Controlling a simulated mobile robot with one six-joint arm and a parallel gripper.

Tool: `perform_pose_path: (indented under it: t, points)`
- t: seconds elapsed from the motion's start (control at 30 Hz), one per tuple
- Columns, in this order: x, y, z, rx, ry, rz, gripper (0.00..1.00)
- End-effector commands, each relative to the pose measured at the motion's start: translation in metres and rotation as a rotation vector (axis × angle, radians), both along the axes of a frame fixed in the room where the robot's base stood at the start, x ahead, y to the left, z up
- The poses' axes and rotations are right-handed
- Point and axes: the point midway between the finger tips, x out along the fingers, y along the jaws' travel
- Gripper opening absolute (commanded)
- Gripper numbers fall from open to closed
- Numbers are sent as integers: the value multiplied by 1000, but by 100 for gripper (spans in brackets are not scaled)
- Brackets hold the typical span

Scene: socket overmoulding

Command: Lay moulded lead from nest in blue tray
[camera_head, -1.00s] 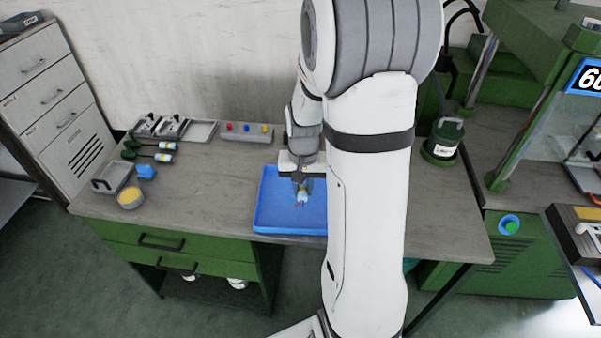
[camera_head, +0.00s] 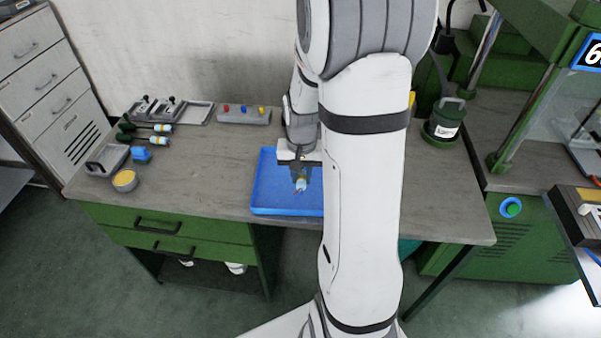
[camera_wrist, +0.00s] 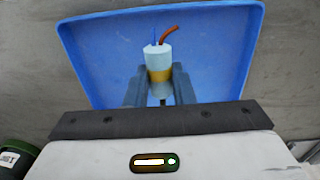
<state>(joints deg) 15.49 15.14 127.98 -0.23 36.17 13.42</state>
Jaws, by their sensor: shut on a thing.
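The blue tray (camera_head: 262,196) lies on the grey bench, its right part hidden behind my arm; it also fills much of the wrist view (camera_wrist: 85,45). My gripper (camera_head: 301,176) is over the tray, pointing down. In the wrist view my gripper (camera_wrist: 160,92) is shut on the moulded lead (camera_wrist: 158,62), a pale blue body with a yellow band and a blue and an orange-brown wire end. The lead also shows in the head view (camera_head: 301,184), at or just above the tray floor; I cannot tell whether it touches. No nest is clearly visible.
A dark green canister (camera_head: 445,122) stands right of my arm.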

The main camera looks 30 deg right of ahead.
Motion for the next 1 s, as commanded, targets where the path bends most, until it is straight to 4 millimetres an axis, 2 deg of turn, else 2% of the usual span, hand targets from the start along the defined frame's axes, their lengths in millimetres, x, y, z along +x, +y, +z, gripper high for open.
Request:
perform_pose_path:
  t: [0.03, 0.63, 1.0]
  points:
    - [0, 0, -8, 0, 0, 0, 0]
    - [0, 1, -56, 0, 1, 2, 0]
    - [0, 1, -65, 0, 0, 3, 0]
